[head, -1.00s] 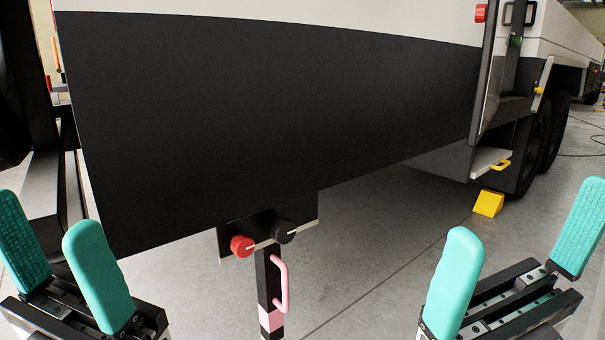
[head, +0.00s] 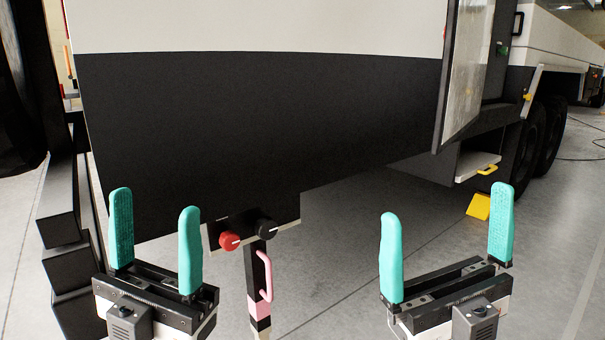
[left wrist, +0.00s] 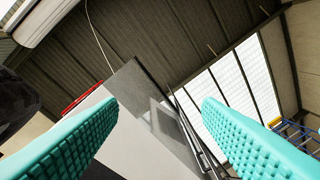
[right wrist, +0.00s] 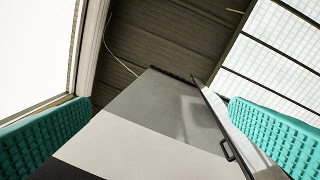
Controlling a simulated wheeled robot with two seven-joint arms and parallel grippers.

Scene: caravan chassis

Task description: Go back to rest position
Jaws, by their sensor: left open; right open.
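My left gripper (head: 155,240) is at the lower left of the head view, its two teal fingers spread wide and pointing up, with nothing between them. My right gripper (head: 446,245) is at the lower right, also open and empty with its fingers up. The caravan chassis (head: 250,110), white above and black below, stands in front of both grippers, and neither is seen touching it. The left wrist view shows the chassis top (left wrist: 150,125) and the roof between the fingers. The right wrist view shows the grey and white chassis wall (right wrist: 150,120) between the fingers.
A red knob (head: 229,240) and a black knob (head: 266,230) sit on a panel under the chassis edge, above a post with a pink handle (head: 265,277) between my grippers. A door (head: 462,75) stands open at right. A yellow wheel chock (head: 479,206) is on the floor.

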